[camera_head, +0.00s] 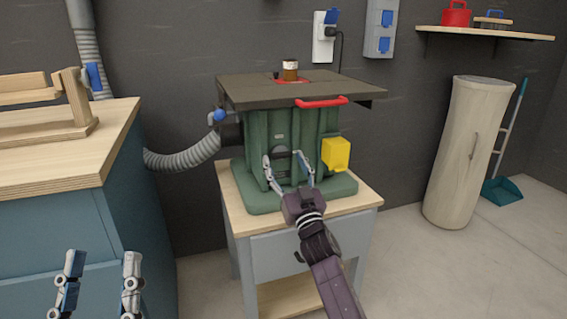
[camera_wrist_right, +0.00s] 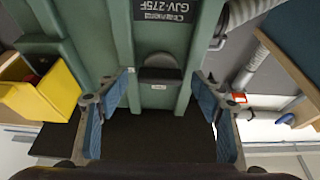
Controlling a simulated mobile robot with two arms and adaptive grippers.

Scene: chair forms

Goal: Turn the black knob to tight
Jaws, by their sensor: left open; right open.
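The black knob (camera_head: 280,153) is on the front of the green machine (camera_head: 258,128). It also shows in the right wrist view (camera_wrist_right: 160,77), below a dark label plate. My right gripper (camera_head: 283,157) is open in front of the machine, with one finger on each side of the knob in the picture. In the right wrist view (camera_wrist_right: 161,78) there is a gap between each fingertip and the knob, and nothing is held. My left gripper (camera_head: 103,258) is open and empty at the lower left, far from the machine. The knob's setting cannot be read.
The machine stands on a small grey-blue and wood table (camera_head: 300,220). A yellow box (camera_head: 336,154) is on its right side, below a red handle (camera_head: 322,102). A grey hose (camera_head: 185,158) runs at left. A blue cabinet (camera_head: 60,225) with a wooden top is at the left.

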